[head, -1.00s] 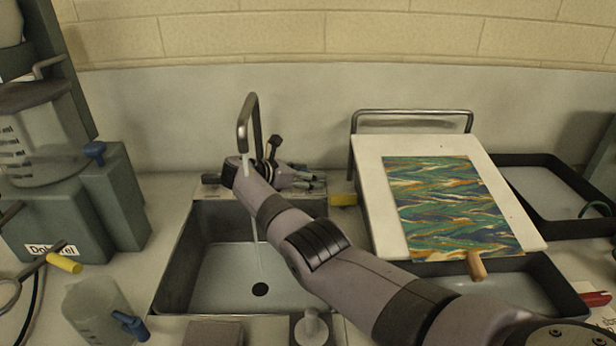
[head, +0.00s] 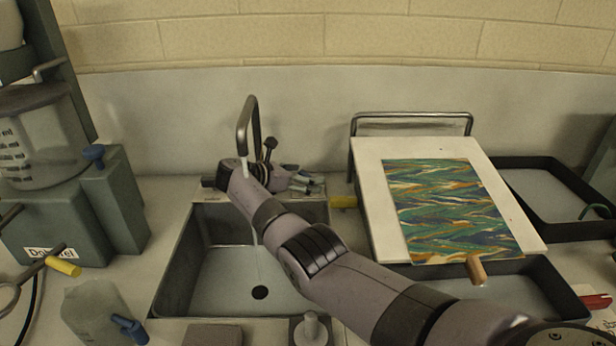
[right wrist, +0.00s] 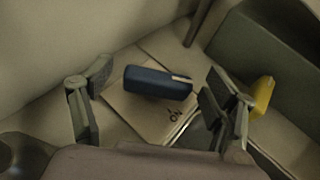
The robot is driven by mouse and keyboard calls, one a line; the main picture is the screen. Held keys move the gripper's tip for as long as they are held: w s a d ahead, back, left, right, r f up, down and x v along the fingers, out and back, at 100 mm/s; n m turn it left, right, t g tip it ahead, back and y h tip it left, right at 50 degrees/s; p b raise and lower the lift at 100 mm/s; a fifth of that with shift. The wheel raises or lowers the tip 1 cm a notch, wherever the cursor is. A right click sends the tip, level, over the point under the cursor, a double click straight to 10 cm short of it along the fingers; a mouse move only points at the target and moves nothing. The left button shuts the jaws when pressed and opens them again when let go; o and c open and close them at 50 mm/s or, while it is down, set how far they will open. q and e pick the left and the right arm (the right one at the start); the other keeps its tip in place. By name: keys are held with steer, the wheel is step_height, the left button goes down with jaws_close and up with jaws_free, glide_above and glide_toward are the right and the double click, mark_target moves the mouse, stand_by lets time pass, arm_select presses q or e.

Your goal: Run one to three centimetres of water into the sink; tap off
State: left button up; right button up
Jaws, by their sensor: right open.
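The steel tap (head: 246,125) stands behind the sink (head: 172,262). A thin stream of water (head: 256,262) runs from its spout into the basin, partly hidden by my right arm. The sink floor looks pale, with a dark round spot (head: 260,292); I cannot tell the water's depth. My right gripper (head: 301,180) is at the sink's back right, beside the tap. In the right wrist view its fingers (right wrist: 155,105) are open, with a dark blue block-like handle (right wrist: 158,82) between them, above a marked plate. I cannot tell whether they touch it. My left gripper is out of view.
A white board (head: 372,165) with a marbled sheet (head: 440,205) leans right of the sink. Dark trays (head: 530,165) stand beyond it. A yellow block (head: 343,201) is near my right gripper. A jug (head: 92,310) and a grey machine (head: 50,215) stand left.

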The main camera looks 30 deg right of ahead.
steer(key=v, duration=1)
steer(key=shift+a, duration=0.3)
steer(key=shift+r, duration=0.1)
stand_by(6.6)
